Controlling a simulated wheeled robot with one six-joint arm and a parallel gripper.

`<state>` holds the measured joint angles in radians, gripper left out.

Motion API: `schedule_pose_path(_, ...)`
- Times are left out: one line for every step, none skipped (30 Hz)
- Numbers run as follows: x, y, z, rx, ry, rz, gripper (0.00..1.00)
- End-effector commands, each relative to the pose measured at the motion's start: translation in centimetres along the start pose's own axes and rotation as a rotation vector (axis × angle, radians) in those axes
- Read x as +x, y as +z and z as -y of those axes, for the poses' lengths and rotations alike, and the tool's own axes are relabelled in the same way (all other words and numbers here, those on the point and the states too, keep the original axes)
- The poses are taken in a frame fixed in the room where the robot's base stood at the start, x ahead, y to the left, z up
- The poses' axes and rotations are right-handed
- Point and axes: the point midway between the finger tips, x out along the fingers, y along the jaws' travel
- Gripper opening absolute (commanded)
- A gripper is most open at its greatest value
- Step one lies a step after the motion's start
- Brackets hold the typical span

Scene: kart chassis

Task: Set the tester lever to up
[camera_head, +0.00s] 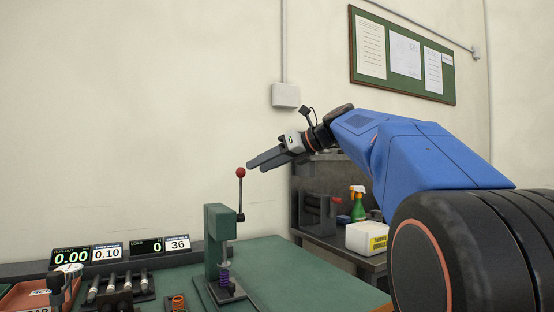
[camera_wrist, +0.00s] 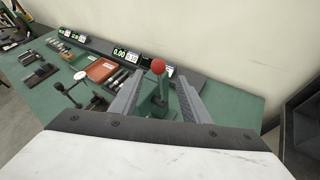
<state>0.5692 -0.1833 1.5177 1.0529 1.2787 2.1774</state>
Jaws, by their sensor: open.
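The tester (camera_head: 217,245) is a green upright stand on the green bench, with a purple spring (camera_head: 224,279) low at its front. Its lever (camera_head: 240,196) is a thin rod pointing upward with a red ball knob (camera_head: 241,172) on top. My gripper (camera_head: 250,166) is just above and to the right of the knob in the head view, pointing left. In the wrist view my open gripper (camera_wrist: 158,100) has a finger on each side of the tester, and the red knob (camera_wrist: 158,66) shows between and beyond the fingertips. I cannot tell whether a finger touches it.
Digital displays (camera_head: 72,257) line the back of the bench. An orange spring (camera_head: 178,303), a rack of dark cylinders (camera_head: 115,291) and a red tray (camera_wrist: 102,70) lie left of the tester. A side table at right holds a green spray bottle (camera_head: 358,205) and white container (camera_head: 366,238).

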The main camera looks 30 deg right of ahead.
Motion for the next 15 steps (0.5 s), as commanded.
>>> schedule_pose_path(-0.8, 0.0, 0.1, 0.001, -0.004, 0.001, 0.42)
schedule_pose_path(-1.3, 0.0, 0.1, 0.0, -0.003, 0.001, 0.42)
schedule_pose_path(-1.8, 0.0, 0.1, 0.001, -0.004, 0.001, 0.42)
schedule_pose_path(-2.2, 0.0, 0.1, 0.0, -0.004, 0.0, 0.42)
schedule_pose_path(-2.5, 0.0, 0.1, 0.001, -0.003, -0.001, 0.42)
schedule_pose_path(-3.0, -0.1, 0.2, 0.001, -0.004, 0.0, 0.42)
schedule_pose_path(-3.3, -0.1, 0.2, 0.001, -0.004, 0.0, 0.42)
schedule_pose_path(-3.6, -0.1, 0.1, 0.001, -0.003, -0.001, 0.42)
schedule_pose_path(-3.9, -0.1, 0.1, 0.0, -0.002, -0.001, 0.42)
schedule_pose_path(-4.1, -0.1, 0.1, 0.0, -0.002, -0.001, 0.42)
schedule_pose_path(-4.3, -0.1, 0.1, 0.0, -0.002, 0.0, 0.42)
schedule_pose_path(-4.5, -0.1, 0.1, 0.0, -0.002, 0.0, 0.42)
schedule_pose_path(-4.6, -0.1, 0.1, 0.0, -0.002, 0.0, 0.42)
schedule_pose_path(-4.7, -0.1, 0.1, 0.0, -0.002, 0.0, 0.42)
schedule_pose_path(-4.8, -0.1, 0.1, 0.0, -0.001, -0.001, 0.42)
